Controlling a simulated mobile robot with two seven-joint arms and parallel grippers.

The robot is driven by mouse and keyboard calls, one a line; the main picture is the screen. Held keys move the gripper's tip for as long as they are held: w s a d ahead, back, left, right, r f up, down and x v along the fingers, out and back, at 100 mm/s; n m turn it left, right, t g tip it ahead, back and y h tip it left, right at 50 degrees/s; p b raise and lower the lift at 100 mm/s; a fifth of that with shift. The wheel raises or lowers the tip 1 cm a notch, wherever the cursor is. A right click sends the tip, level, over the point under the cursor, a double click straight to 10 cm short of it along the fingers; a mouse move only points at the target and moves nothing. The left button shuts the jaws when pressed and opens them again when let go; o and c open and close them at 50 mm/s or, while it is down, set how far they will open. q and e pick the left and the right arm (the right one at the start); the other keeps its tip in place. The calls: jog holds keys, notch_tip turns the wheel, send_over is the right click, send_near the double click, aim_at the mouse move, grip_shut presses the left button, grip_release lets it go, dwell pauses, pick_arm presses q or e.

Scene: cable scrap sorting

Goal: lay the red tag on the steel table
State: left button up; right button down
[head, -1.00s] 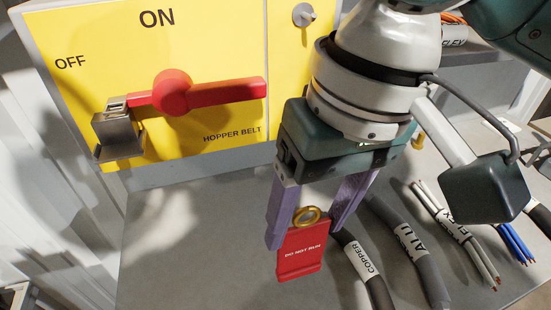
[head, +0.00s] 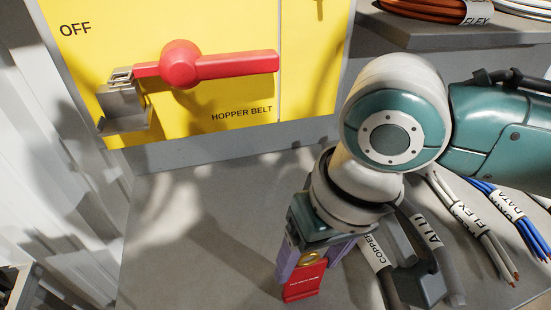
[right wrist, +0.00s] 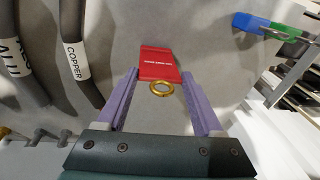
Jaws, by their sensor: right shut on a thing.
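The red tag (head: 303,284) with white lettering and a brass ring (head: 311,257) is held by my right gripper (head: 312,266), whose purple fingers are shut on its sides. The tag is low over the grey steel table (head: 200,235), near its front. I cannot tell whether its lower edge touches the table. In the right wrist view the tag (right wrist: 158,64) sits between the fingertips (right wrist: 161,76), with the ring on the side toward the palm. My left gripper is not in view.
Cable bundles labelled COPPER (head: 372,250), ALU (head: 428,233), FLEX (head: 470,219) and DATA (head: 510,206) lie to the right. A yellow panel with a red lever (head: 205,66) stands behind. The table left of the tag is clear. Blue and green pieces (right wrist: 250,23) show in the right wrist view.

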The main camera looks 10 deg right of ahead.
grip_release()
jog(key=shift+f, duration=0.1)
notch_tip(320, 180, up, 12)
jog(key=s+d+p, duration=0.1)
jog(key=d+p, duration=0.1)
jog(key=p, duration=0.1)
jog(key=s+a+f+n+t+y, duration=0.2)
jog(key=s+a, duration=0.2)
jog(key=s+d+h, duration=0.1)
jog(key=s+d, duration=0.1)
jog(key=d, duration=0.1)
jog(key=s+d+f+h, duration=0.1)
jog(key=s+d, duration=0.2)
jog(key=d, duration=0.1)
jog(key=s+d+f+m+h, duration=0.1)
jog(key=s+d, duration=0.1)
jog(key=d, duration=0.2)
jog(key=shift+s+f+t, duration=0.1)
jog(key=shift+s+t, duration=0.05)
jog(key=shift+t, duration=0.15)
